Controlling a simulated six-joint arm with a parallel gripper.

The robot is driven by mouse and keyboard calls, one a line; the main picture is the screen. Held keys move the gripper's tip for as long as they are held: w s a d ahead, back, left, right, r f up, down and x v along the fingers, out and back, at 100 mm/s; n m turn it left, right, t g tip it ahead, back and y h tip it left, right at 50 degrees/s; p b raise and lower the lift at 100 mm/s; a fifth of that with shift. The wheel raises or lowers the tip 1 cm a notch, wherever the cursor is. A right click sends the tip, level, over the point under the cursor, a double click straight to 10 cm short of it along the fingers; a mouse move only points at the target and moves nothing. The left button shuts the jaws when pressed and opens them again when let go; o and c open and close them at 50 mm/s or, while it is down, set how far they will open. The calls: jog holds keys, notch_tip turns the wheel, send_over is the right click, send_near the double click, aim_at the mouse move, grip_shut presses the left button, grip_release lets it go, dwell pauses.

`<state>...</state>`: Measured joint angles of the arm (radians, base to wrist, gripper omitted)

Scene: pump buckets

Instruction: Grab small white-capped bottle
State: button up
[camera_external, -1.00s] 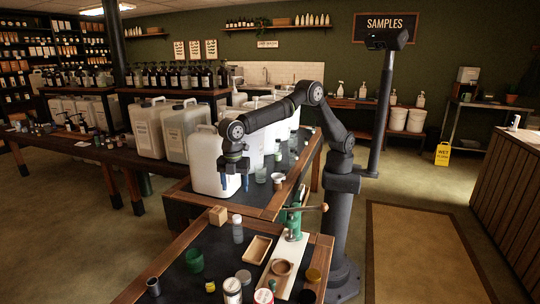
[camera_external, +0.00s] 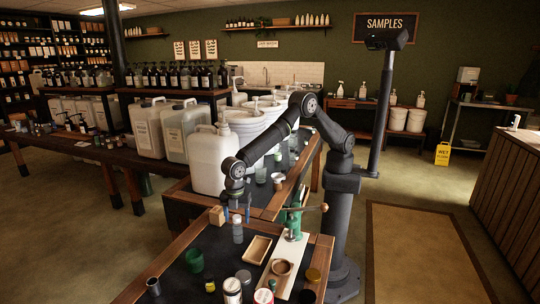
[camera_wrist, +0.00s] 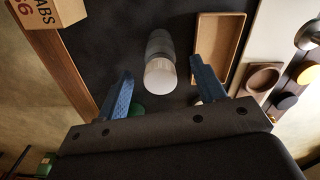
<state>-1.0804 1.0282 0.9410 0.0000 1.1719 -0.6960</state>
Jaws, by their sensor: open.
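The small white-capped bottle (camera_external: 237,232) stands upright on the dark table top near the wooden box and tray. In the wrist view its white cap (camera_wrist: 160,75) lies between my two blue fingers, slightly ahead of their tips, with the clear grey body beyond it. My gripper (camera_external: 237,214) is open, pointing down just above and around the bottle's top in the external view. In the wrist view my open gripper (camera_wrist: 160,78) has a gap on both sides of the cap. I cannot tell the exact height between the fingertips and the cap.
A wooden block (camera_external: 217,215) stands left of the bottle. A shallow wooden tray (camera_external: 257,249) lies to its right, beside a green lever press (camera_external: 293,222). A green cup (camera_external: 194,260) and several jars stand in front. Large white jugs stand behind.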

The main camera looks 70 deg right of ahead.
aim_at(237, 223)
notch_tip(237, 223, down, 4)
jog(key=shift+r, duration=0.2)
jog(key=c, duration=1.1)
jog(key=shift+r, duration=0.1)
